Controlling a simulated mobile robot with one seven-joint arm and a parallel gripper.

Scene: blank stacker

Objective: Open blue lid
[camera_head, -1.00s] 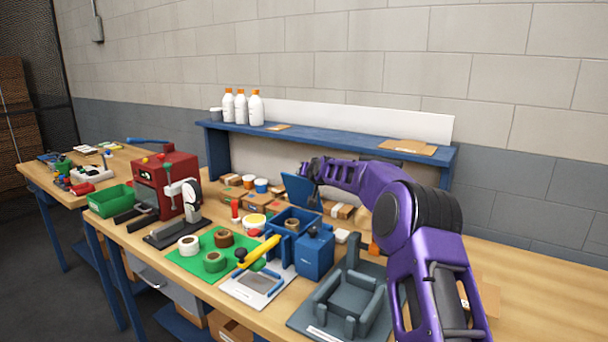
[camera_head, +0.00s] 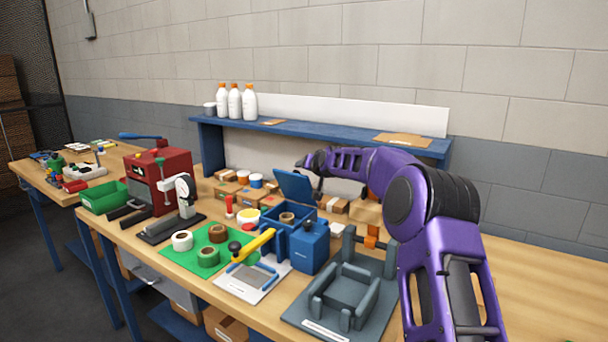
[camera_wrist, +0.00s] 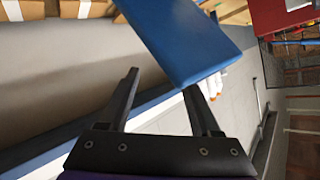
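The blue lid (camera_head: 295,187) stands raised and tilted back over the blue box (camera_head: 268,219), whose top is uncovered. A tan ring (camera_head: 287,217) shows inside the box. My gripper (camera_head: 318,182) is just right of the lid, near its upper edge. In the wrist view the lid (camera_wrist: 185,40) crosses beyond the fingertips, its lower edge close to the right finger. The gripper (camera_wrist: 160,80) has its fingers well apart, with nothing held between them. I cannot tell whether a finger touches the lid.
A blue block with a black knob (camera_head: 308,246) stands right of the box. A grey fixture (camera_head: 345,290) is in front. A green mat with rings (camera_head: 195,262) and a red press (camera_head: 160,175) are left. A blue shelf (camera_head: 340,138) with bottles runs behind.

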